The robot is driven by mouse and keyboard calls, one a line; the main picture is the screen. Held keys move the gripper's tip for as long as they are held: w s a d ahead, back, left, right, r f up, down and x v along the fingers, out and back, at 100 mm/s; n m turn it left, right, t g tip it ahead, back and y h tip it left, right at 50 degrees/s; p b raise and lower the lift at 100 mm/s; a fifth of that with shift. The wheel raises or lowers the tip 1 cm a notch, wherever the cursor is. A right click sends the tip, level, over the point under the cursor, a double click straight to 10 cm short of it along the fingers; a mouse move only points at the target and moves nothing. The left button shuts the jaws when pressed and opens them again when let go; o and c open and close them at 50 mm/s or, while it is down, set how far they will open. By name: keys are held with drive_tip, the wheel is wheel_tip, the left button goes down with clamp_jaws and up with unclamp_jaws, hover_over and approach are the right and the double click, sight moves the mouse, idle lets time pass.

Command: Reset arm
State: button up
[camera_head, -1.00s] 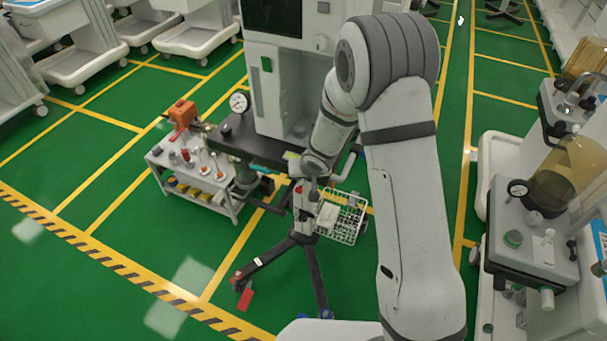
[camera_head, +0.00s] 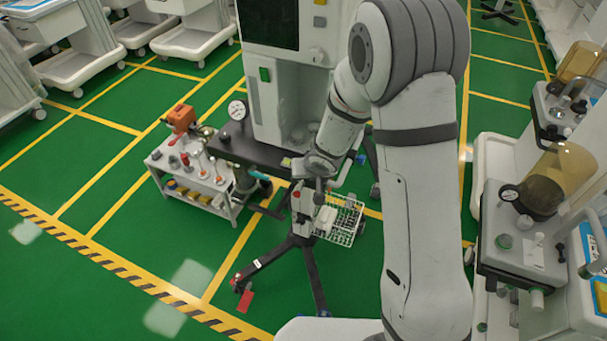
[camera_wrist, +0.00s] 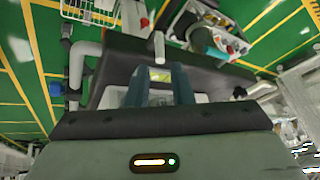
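My gripper (camera_wrist: 159,82) shows in the wrist view with its two dark teal fingers apart. A gap lies between them, and I see nothing clamped in it. A pale surface and a small yellow-green patch show through the gap, beyond the fingers. In the head view my arm is bent, with the upper part rising at the right and the forearm reaching down left toward the dark shelf (camera_head: 262,150) of the anaesthesia machine (camera_head: 290,88). The fingers cannot be made out clearly there.
A white wire basket (camera_head: 340,220) on a wheeled stand is close below my wrist. A small trolley (camera_head: 198,190) with bottles and an orange device (camera_head: 180,118) stands left. Another machine with an amber canister (camera_head: 560,178) stands right. Green floor is open at lower left.

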drive_tip(key=shift+r, duration=0.1)
idle(0.4)
drive_tip(key=s+d+r+m+h, duration=0.2)
drive_tip(key=s+d+r+h, duration=0.25)
drive_tip(key=d+r, duration=0.95)
drive_tip(key=s+d+r+y, duration=0.1)
drive_tip(key=s+r, duration=0.3)
drive_tip(key=s, duration=0.6)
drive_tip(key=s+d+r+g, duration=0.1)
drive_tip(key=s+r, duration=0.4)
drive_tip(key=s, duration=0.5)
drive_tip(key=shift+s+d+g+y+b, duration=0.2)
drive_tip(key=shift+d+g+y+b, duration=0.2)
drive_tip(key=shift+d, duration=0.45)
